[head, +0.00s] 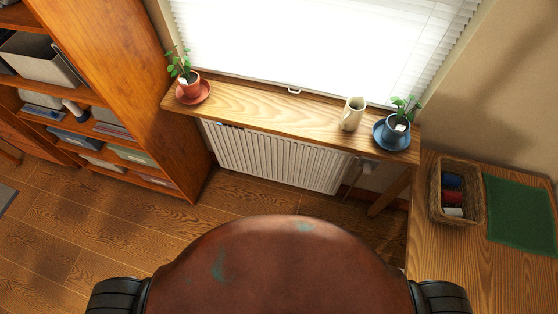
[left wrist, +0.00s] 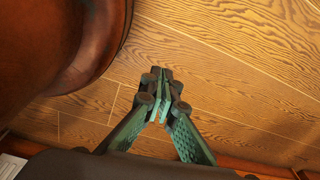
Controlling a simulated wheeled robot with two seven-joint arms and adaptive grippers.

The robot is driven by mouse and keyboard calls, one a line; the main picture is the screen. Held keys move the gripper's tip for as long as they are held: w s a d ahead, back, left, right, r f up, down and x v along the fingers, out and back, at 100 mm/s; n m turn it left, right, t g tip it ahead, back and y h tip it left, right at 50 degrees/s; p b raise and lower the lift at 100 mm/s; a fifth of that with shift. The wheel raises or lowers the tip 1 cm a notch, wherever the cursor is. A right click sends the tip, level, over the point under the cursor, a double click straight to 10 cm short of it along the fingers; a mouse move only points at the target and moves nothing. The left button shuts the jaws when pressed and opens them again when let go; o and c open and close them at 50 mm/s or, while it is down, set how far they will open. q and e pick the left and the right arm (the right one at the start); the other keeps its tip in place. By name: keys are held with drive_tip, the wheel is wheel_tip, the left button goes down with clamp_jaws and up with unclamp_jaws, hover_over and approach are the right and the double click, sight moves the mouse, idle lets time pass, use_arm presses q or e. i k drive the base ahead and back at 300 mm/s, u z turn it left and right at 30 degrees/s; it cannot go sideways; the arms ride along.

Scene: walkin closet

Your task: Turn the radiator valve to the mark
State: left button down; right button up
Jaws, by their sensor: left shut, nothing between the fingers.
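The white radiator (head: 275,160) is under the wooden window shelf in the head view. A small pale valve (head: 368,167) shows at its right end, below the shelf, with a pipe near it. The valve is too small to read its setting, and I cannot make out a mark. My left gripper (left wrist: 162,78) shows only in the left wrist view. It is shut and empty above the wooden floor, with its fingertips together. Neither gripper shows in the head view, and the valve is not in the left wrist view.
The window shelf (head: 270,112) overhangs the radiator and holds two potted plants and a cream jug (head: 352,113). An orange-brown bookcase (head: 120,80) stands left. A wooden table (head: 455,270) with a wicker basket (head: 435,190) and green mat (head: 520,215) is right. Floor before the radiator is clear.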

sight(367, 167)
drive_tip(key=u, duration=0.05)
drive_tip(key=k, duration=0.5)
drive_tip(key=u, duration=1.45)
drive_tip(key=i, duration=1.1)
drive_tip(key=z, duration=2.15)
